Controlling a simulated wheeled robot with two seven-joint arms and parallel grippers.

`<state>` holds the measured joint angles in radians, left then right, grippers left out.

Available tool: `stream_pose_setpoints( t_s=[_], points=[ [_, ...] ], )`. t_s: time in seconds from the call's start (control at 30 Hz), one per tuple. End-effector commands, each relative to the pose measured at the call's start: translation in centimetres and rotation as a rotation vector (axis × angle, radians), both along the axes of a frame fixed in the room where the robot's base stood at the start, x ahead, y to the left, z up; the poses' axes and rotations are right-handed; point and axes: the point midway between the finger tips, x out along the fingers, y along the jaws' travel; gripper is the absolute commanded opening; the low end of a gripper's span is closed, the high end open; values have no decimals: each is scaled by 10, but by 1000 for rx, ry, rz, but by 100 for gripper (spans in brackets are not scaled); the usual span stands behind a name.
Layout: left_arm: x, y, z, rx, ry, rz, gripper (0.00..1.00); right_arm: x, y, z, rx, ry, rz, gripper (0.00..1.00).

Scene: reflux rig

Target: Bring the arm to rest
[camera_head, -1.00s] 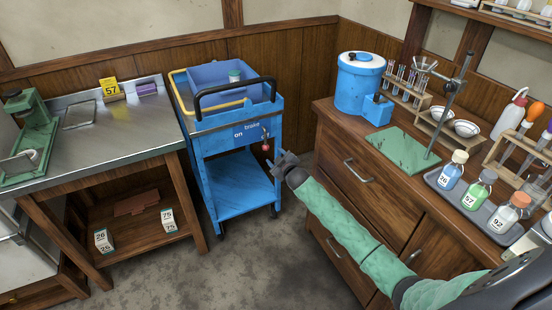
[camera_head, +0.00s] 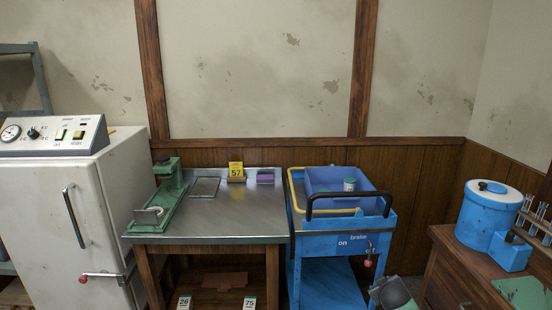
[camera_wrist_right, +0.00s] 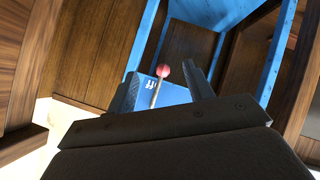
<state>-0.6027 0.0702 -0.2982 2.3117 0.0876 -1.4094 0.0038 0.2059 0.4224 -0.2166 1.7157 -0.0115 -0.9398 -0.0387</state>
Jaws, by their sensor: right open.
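My right gripper (camera_wrist_right: 163,84) is open and empty in the right wrist view, its two dark fingers spread. The red ball knob (camera_wrist_right: 163,70) of a thin lever shows in the gap between the fingers; how far beyond them it lies I cannot tell. In the head view part of my right arm (camera_head: 392,292) shows at the bottom edge, just below and right of that red knob (camera_head: 368,263). The knob is on the front of the blue cart (camera_head: 340,243), beside the words "brake" and "on". My left gripper is not in view.
A steel-topped table (camera_head: 225,215) stands left of the cart, with a green press (camera_head: 170,195) on it. A white cabinet (camera_head: 60,200) stands further left. The wooden bench (camera_head: 455,262) at right holds a blue container (camera_head: 488,210). The cart carries a blue bin (camera_head: 330,180).

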Motion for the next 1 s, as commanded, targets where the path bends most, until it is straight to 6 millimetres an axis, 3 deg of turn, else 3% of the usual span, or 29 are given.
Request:
stream_pose_setpoints(
  t_s=[0.03,0.17,0.5,0.7,1.0],
  points=[
    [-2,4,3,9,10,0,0,-9,14,15,15,20,-10,52],
    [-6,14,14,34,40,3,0,-53,51,36,58,110,-35,52],
    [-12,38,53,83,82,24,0,-224,147,47,198,364,-40,52],
    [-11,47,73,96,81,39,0,-311,183,50,278,453,-24,52],
    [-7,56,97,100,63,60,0,-415,218,45,391,557,-27,52]
  ],
)
